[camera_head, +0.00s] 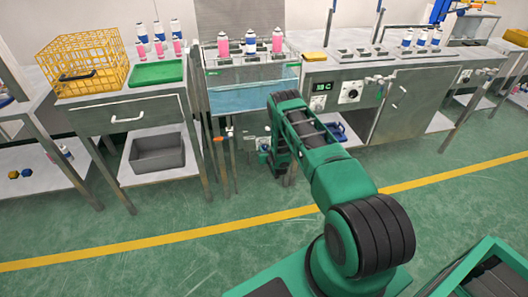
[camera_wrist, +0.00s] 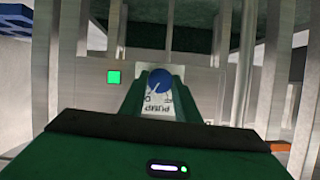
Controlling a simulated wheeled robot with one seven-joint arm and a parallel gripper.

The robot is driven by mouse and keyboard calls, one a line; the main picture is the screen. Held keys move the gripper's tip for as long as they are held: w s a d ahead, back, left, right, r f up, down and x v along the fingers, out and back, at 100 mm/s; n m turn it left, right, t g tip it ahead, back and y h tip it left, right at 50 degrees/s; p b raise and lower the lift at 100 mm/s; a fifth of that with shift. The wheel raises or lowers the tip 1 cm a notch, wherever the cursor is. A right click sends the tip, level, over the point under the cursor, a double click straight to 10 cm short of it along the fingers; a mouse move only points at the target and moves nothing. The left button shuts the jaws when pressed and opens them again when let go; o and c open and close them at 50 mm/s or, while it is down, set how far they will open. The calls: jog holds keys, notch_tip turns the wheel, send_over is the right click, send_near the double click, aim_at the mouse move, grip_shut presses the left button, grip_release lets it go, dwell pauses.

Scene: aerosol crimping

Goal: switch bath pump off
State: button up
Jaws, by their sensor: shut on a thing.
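The pump switch is a round blue knob (camera_wrist: 160,78) with a white pointer line, in the wrist view. It sits on a pale panel with a white label (camera_wrist: 159,103) reading PUMP, upside down in this view. My gripper (camera_wrist: 158,84) is shut on the knob, with one green finger on each side. The bath (camera_head: 253,94), a clear tank of blue water, stands behind my arm in the head view. In that view my arm reaches down in front of the bath, and the knob cannot be made out.
Pink and white cans (camera_head: 250,42) stand at the bath's top. A control panel reading a temperature (camera_head: 321,87) is to the right. A drawer bench with a yellow wire basket (camera_head: 83,62) and green tray (camera_head: 157,73) is to the left. Legs and pipes stand close around my gripper.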

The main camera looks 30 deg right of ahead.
jog(key=shift+a, duration=0.2)
jog(key=n+h, duration=0.1)
jog(key=n, duration=0.1)
jog(key=n+h, duration=0.2)
jog(key=n, duration=0.1)
jog(key=a+n+h, duration=0.1)
jog(key=n+h, duration=0.1)
jog(key=n, duration=0.1)
jog(key=shift+w+f, duration=0.2)
jog(key=shift+w, duration=0.05)
dwell(0.8)
jog(key=o, duration=0.8)
jog(key=shift+o, duration=1.2)
jog(key=shift+d, duration=0.1)
